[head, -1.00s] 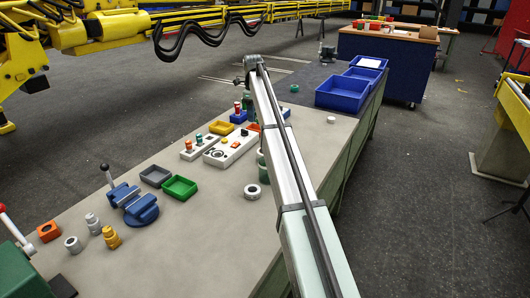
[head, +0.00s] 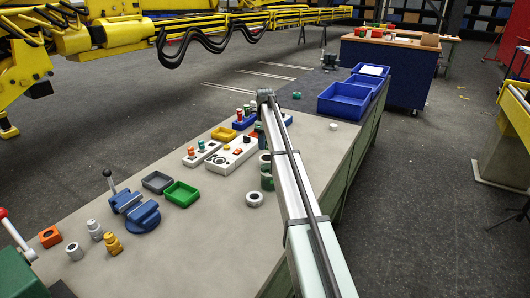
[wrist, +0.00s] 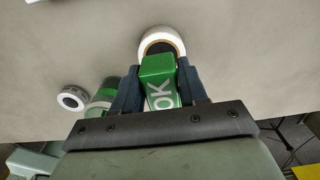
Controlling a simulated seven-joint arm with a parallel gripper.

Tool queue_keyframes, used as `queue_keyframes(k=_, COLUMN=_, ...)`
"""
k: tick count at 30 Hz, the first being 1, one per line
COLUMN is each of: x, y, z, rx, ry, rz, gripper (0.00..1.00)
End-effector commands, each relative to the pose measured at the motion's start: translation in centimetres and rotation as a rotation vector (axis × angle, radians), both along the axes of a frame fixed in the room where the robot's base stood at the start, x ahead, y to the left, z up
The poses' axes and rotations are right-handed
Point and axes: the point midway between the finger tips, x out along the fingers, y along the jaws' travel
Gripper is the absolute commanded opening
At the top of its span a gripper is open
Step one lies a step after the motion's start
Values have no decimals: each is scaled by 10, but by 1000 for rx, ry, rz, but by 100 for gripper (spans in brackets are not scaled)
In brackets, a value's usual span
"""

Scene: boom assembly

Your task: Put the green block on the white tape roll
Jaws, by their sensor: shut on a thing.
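In the wrist view my gripper (wrist: 159,68) is shut on the green block (wrist: 158,66), which has pale "OK" lettering on its side. The white tape roll (wrist: 179,42) shows just beyond the block's far end, with a tan inner core and a dark hole. The block overlaps the near part of the roll in this view. I cannot tell whether they touch or how high the block is above it.
Left of the block in the wrist view are a green cylinder (wrist: 106,92) and a pale ring (wrist: 72,98). In the head view the bench holds a green tray (head: 181,194), a blue vise (head: 140,215), a control box (head: 231,157) and blue bins (head: 344,101).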

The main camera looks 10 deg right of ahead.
Motion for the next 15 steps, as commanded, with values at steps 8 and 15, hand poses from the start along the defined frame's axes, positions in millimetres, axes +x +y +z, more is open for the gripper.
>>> queue_keyframes(k=8, x=0, y=0, z=-24, rx=0, ry=1, rz=0, gripper=12)
queue_keyframes(k=15, x=0, y=0, z=-48, rx=0, ry=0, rz=0, gripper=12)
